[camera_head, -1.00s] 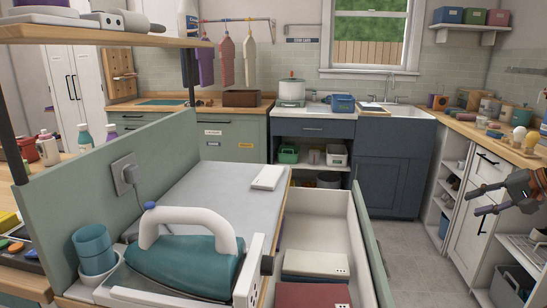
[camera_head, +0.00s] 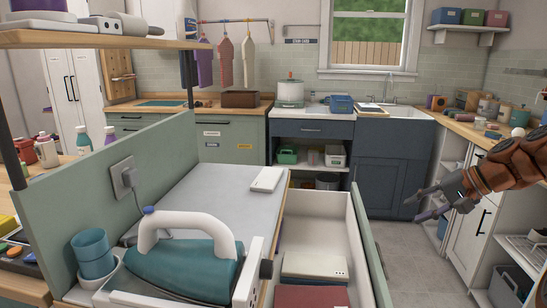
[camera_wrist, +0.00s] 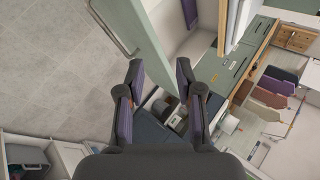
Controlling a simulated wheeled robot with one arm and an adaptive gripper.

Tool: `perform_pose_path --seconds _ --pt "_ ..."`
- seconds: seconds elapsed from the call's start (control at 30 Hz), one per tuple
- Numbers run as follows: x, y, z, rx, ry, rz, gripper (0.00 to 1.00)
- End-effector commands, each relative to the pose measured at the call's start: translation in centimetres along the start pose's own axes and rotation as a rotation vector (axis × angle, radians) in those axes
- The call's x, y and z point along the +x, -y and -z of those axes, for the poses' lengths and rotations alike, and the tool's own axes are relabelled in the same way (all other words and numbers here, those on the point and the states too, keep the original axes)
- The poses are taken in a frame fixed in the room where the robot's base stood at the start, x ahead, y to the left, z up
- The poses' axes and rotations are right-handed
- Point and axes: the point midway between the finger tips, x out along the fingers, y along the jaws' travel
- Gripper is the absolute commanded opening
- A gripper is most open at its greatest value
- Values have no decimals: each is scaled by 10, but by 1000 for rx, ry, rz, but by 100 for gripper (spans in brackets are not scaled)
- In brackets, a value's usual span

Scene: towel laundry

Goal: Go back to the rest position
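My gripper (camera_head: 421,206) hangs in the air at the right of the head view, above the floor and to the right of the open drawer. Its two fingers stand apart with nothing between them. In the wrist view my gripper (camera_wrist: 163,98) also shows open, its purple-padded fingers apart and empty. The blue iron (camera_head: 182,268) stands on the ironing surface at the front left.
The grey worktop (camera_head: 215,208) bears a small white box (camera_head: 267,179). A green panel (camera_head: 75,215) rises along its left side. A dark blue cabinet (camera_head: 388,185) stands behind, and white cabinets (camera_head: 468,236) line the right. Grey floor (camera_head: 412,265) is free between the drawer and those cabinets.

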Motion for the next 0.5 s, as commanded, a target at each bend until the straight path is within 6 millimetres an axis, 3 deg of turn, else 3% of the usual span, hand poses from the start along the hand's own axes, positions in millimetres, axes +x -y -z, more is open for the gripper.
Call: perform_pose_path --seconds 0.03,0.2,0.4,0.5 --pt "21 11 -22 -19 55 -2 36" --pt "77 34 -94 -83 207 -23 36" --pt "128 46 -194 -171 394 -61 36" --pt "144 45 -240 -217 471 -82 36"
